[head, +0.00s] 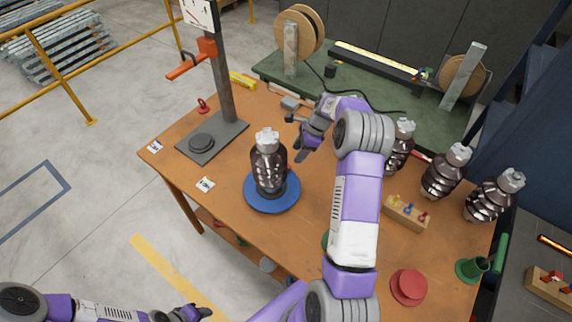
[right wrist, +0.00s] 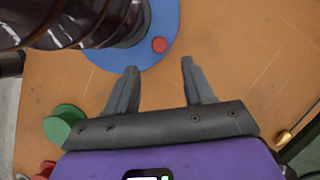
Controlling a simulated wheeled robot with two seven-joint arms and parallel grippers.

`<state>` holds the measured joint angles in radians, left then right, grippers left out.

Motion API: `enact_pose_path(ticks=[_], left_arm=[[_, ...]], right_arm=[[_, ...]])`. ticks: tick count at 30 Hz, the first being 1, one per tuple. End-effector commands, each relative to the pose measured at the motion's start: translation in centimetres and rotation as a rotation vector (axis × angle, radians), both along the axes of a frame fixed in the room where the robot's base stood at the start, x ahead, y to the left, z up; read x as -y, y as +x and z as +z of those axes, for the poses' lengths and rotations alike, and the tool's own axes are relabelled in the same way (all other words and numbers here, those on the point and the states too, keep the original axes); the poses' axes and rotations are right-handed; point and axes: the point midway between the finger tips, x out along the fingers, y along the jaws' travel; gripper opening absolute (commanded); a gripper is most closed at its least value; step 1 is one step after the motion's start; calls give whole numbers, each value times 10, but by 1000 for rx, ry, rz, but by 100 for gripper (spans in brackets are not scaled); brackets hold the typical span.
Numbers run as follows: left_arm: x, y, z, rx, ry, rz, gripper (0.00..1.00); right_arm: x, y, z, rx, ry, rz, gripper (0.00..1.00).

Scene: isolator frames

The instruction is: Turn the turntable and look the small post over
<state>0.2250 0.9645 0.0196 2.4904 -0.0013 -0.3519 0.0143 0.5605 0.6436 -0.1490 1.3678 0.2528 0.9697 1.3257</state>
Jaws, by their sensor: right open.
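The blue round turntable (head: 256,203) is on the wooden table, left of its middle. The small post (head: 266,168), dark brown, ribbed and pale-topped, stands upright on it. My right gripper (head: 303,153) is open and empty, just right of the post. In the right wrist view, the open fingers (right wrist: 160,66) point at the turntable (right wrist: 168,22), with its red knob (right wrist: 159,45) just beyond the gap between the fingertips. The post's lower part (right wrist: 75,22) shows at top left. My left gripper (head: 193,313) is at the bottom edge of the head view; its jaws are unclear.
A grey stand (head: 222,95) with an orange arm is on the table's left corner. Several similar posts (head: 444,172) stand at the right. Bare wood surrounds the turntable.

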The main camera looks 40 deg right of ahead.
Motion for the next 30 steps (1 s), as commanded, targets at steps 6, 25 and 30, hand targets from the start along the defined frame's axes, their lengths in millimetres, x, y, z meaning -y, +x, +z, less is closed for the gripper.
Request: enact_pose_path(ticks=[6, 25, 30], left_arm=[[0, 0, -4, 0, 0, 0, 43], [0, 0, -3, 0, 0, 0, 43], [0, 0, -3, 0, 0, 0, 43]], right_arm=[[-5, 3, -19, -1, 2, 2, 52], [-24, 16, -73, 1, -1, 1, 52], [-24, 16, -73, 1, -1, 1, 45]])
